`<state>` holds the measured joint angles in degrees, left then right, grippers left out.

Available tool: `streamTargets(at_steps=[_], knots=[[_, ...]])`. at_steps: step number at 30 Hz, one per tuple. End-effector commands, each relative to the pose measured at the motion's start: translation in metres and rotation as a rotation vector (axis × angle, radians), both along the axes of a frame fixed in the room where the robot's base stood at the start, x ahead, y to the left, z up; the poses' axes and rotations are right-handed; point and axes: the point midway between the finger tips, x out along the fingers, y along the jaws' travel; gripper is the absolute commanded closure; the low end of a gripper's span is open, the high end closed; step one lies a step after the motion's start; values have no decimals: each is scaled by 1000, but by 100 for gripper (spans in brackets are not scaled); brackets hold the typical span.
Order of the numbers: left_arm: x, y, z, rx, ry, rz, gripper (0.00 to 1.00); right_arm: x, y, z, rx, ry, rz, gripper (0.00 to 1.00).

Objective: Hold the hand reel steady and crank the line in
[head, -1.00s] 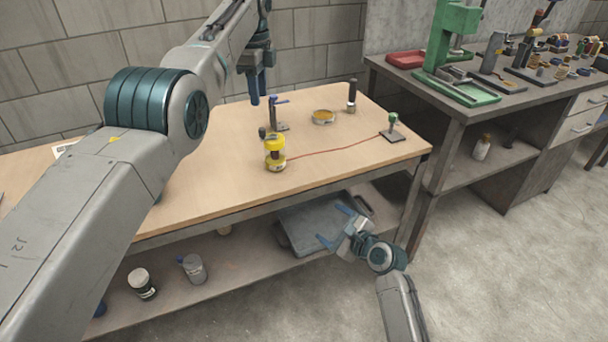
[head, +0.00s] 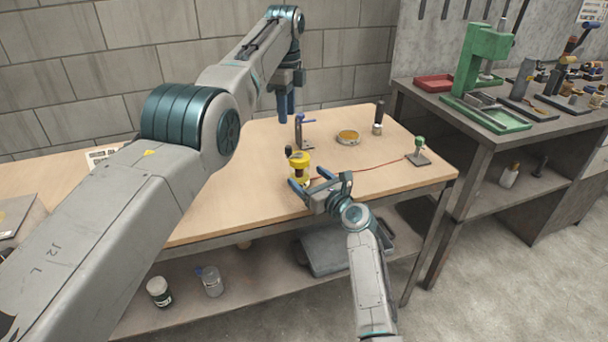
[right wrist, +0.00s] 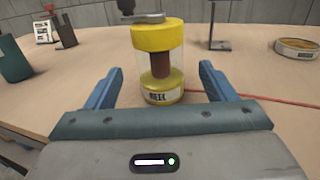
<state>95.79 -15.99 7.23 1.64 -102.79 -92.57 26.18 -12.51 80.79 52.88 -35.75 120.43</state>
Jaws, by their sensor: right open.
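The hand reel (head: 300,171) stands upright on the wooden table, with yellow end caps, a clear body and a red-brown core in the right wrist view (right wrist: 160,65). Its crank (right wrist: 140,12) is on top, with a dark knob (head: 289,152). The red line (head: 372,166) runs right to a small green-knobbed stand (head: 418,156). My right gripper (head: 308,178) is open and empty at the table's front edge, facing the reel, which appears between its fingers; contact cannot be told. My left gripper (head: 287,106) hangs fingers-down above the table behind the reel, holding nothing visible.
A post with a blue handle (head: 301,132) stands behind the reel. A yellow round tin (head: 348,137) and a dark-handled tool (head: 378,120) are further right. A side bench (head: 440,108) with a green press (head: 484,60) stands at the right. The table front right is clear.

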Motion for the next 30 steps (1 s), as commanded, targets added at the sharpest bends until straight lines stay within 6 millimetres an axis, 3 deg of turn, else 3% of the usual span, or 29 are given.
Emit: streamTargets(at_steps=[6, 18, 26, 30], knots=[[0, 0, 0, 0, 0, 0, 64, 22, 15, 0, -1, -1, 0, 23], [0, 0, 0, 0, 0, 0, 64, 27, 19, 0, -1, 0, -1, 23], [0, 0, 0, 0, 0, 0, 64, 27, 18, 0, -2, 0, -1, 74], [1, 0, -1, -6, -1, 14, 61, 27, 18, -1, -2, 0, -1, 75]])
